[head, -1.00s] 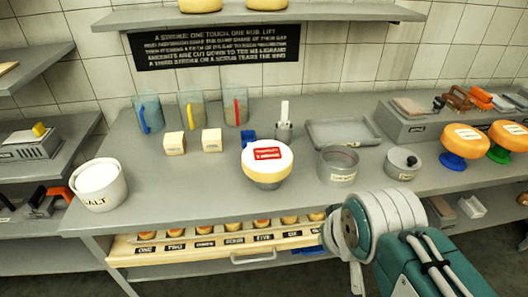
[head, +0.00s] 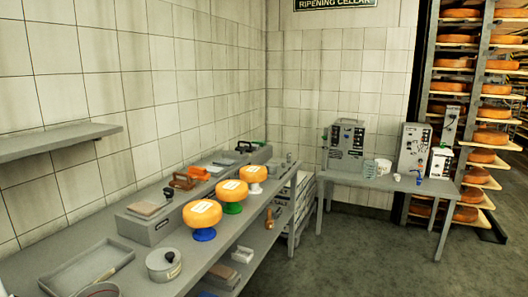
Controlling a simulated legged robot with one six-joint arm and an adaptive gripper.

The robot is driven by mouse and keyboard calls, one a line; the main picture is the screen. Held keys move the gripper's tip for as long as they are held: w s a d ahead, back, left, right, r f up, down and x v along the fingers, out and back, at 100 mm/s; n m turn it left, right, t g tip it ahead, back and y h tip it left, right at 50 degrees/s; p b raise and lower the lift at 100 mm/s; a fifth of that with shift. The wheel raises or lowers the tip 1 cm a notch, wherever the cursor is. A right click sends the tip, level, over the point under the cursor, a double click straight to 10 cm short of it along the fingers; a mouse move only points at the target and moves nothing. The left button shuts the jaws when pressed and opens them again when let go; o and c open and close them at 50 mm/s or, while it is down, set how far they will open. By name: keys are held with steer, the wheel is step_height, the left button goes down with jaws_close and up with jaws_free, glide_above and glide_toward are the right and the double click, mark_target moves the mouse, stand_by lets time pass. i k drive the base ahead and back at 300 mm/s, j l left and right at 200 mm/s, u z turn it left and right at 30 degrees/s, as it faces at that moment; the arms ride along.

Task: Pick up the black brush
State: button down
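My gripper is out of view in the head view. Toward the far end of the long grey bench, a small black handled item (head: 244,146) lies on a grey box; it may be the black brush, but it is too small to tell. A second small dark item (head: 168,193) sits at the nearer grey box, its shape unclear. A brown handled item (head: 183,181) and an orange handled item (head: 200,172) lie between them.
A machine table (head: 385,184) stands right; floor (head: 335,262) between is clear.

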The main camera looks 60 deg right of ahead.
mark_target(250, 150)
steer(key=z, duration=1.75)
steer(key=i+l+z, duration=0.3)
steer(key=i, duration=0.65)
steer(key=i+z, duration=0.25)
steer(key=i, duration=0.65)
